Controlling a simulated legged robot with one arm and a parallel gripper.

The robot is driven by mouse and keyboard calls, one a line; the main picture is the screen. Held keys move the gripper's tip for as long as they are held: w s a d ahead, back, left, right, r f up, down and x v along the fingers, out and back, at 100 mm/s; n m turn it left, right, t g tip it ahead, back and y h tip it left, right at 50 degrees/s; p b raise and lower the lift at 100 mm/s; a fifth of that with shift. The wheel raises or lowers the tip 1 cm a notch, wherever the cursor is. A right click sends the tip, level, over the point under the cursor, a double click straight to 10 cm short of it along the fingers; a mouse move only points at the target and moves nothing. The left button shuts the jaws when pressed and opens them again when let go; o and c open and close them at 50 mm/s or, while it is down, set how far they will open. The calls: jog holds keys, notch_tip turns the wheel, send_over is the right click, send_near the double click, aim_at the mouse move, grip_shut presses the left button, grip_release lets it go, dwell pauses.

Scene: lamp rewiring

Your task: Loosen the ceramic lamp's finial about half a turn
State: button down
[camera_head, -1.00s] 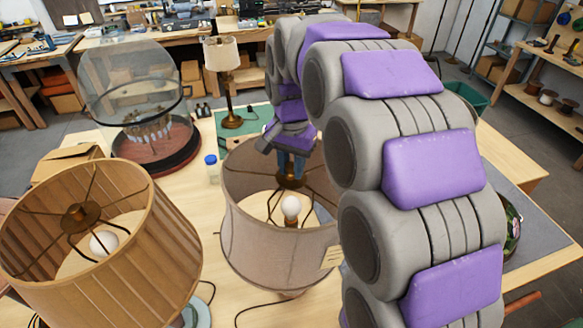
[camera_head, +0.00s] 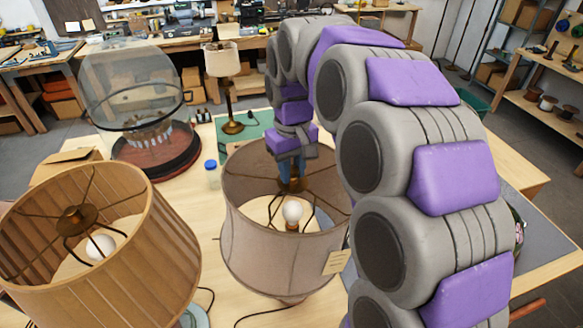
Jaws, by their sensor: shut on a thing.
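The ceramic lamp stands at the middle of the table under a greyish, open-topped fabric shade (camera_head: 245,235). A white bulb (camera_head: 292,212) shows inside it, and thin dark spokes run to a brass hub. My gripper (camera_head: 291,178) points down at the hub from above, inside the far part of the shade's opening. Its blue fingers are shut on the small finial at the hub; the fingers and wrist mostly hide the finial. The lamp's body is mostly hidden below the shade.
A pleated tan-shaded lamp (camera_head: 150,250) stands close on the left. A paper tag (camera_head: 336,262) hangs on the grey shade.

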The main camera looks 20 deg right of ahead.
jog(key=n, duration=0.3)
jog(key=shift+n, duration=0.4)
jog(key=n+p, duration=0.1)
jog(key=n, duration=0.2)
jog(key=shift+a+n, duration=0.1)
jog(key=shift+n, duration=0.2)
jog(key=n+p, duration=0.1)
jog(key=n, duration=0.2)
jog(key=shift+r+n+p, duration=0.1)
jog(key=shift+n+p, duration=0.2)
jog(key=shift+p, duration=0.1)
jog(key=shift+n+p, duration=0.75)
jog(key=shift+n, duration=1.05)
jog(key=c, duration=0.9)
grip_release()
